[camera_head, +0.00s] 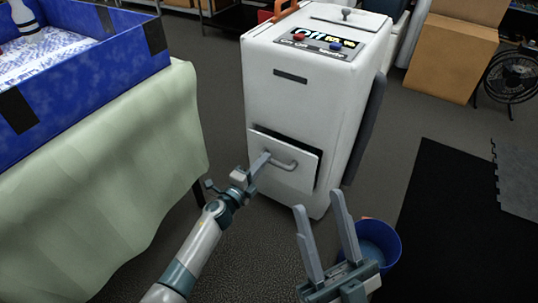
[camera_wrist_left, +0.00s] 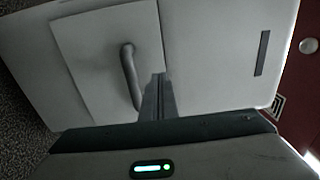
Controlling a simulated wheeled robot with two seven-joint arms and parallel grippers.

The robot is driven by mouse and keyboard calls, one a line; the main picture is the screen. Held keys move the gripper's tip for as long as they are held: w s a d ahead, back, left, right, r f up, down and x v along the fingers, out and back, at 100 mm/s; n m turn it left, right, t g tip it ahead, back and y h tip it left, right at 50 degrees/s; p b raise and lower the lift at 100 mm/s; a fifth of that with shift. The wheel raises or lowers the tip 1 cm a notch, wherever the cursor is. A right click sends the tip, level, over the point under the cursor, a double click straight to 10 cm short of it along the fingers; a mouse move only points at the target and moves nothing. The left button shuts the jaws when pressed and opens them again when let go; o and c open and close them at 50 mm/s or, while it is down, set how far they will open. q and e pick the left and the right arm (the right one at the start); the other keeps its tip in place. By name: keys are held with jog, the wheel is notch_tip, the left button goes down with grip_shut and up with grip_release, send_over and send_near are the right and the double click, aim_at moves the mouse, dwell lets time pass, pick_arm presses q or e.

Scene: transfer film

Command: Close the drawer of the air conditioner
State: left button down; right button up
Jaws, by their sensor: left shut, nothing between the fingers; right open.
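The white air conditioner (camera_head: 300,95) stands upright in the middle of the head view, with buttons and a label on its top. Its drawer (camera_head: 286,172) low on the front stands slightly open, with a dark gap along its top and right edges. The drawer has a grey bar handle (camera_head: 284,164). My left gripper (camera_head: 262,160) is shut and empty, its fingertips at the drawer front beside the handle. In the left wrist view the drawer (camera_wrist_left: 90,45), its handle (camera_wrist_left: 128,75) and the shut fingers (camera_wrist_left: 158,85) show; contact is unclear. My right gripper (camera_head: 322,220) is open and empty, in front of the unit.
A table with a pale green cloth (camera_head: 120,160) and a blue box (camera_head: 90,65) stands on the left. A blue bucket (camera_head: 384,243) is on the floor behind my right gripper. A cardboard box (camera_head: 450,60) and a black fan (camera_head: 508,78) are at the back right.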

pick_arm(q)
jog(key=p+v, duration=0.1)
jog(key=v, duration=0.6)
jog(key=shift+s+a+p, duration=0.2)
jog(key=shift+p, duration=0.1)
pick_arm(e)
jog(key=a+f+g, duration=0.1)
jog(key=f, duration=0.1)
jog(key=a+f+g, duration=0.1)
jog(key=f, duration=0.1)
jog(key=shift+s+a+g+h, duration=0.2)
jog(key=shift+g+h, duration=0.1)
jog(key=shift+g, duration=0.1)
